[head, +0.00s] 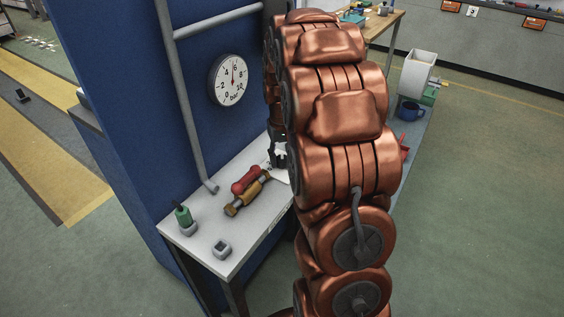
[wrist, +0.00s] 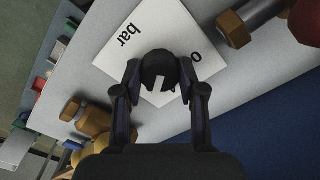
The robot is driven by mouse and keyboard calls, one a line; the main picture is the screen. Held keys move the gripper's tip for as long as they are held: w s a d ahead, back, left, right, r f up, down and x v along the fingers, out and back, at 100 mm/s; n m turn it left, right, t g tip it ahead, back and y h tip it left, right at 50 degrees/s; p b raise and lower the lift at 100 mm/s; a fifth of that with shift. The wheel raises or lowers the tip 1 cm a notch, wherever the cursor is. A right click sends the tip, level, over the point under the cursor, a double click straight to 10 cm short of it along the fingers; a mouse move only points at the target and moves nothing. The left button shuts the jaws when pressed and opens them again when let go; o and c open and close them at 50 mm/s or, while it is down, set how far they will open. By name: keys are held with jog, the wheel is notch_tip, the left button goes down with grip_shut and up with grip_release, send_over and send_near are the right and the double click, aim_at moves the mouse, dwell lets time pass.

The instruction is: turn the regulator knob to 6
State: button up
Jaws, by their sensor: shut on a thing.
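The regulator knob (wrist: 160,66) is black and round with a white pointer mark. It shows in the wrist view, over a white card with "bar" and "0" printed on it. My gripper (wrist: 160,78) is shut on the knob, one finger on each side. The mark points toward the bottom of the wrist picture; the number it faces is hidden. In the head view, my copper-coloured arm hides the knob. A round white pressure gauge (head: 230,81) marked in bar hangs on the blue panel. Its needle points upward, but the exact reading is too small to tell.
A brass and red fitting (head: 246,188), a green-topped piece (head: 184,216) and a small grey block (head: 221,248) lie on the grey bench (head: 205,262). A grey pipe (head: 183,100) rises at the panel.

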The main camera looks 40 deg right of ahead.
aim_at(282, 158)
jog(key=shift+m, duration=0.5)
jog(key=o, duration=1.1)
jog(key=shift+o, duration=0.2)
notch_tip(282, 158, up, 12)
dwell(0.4)
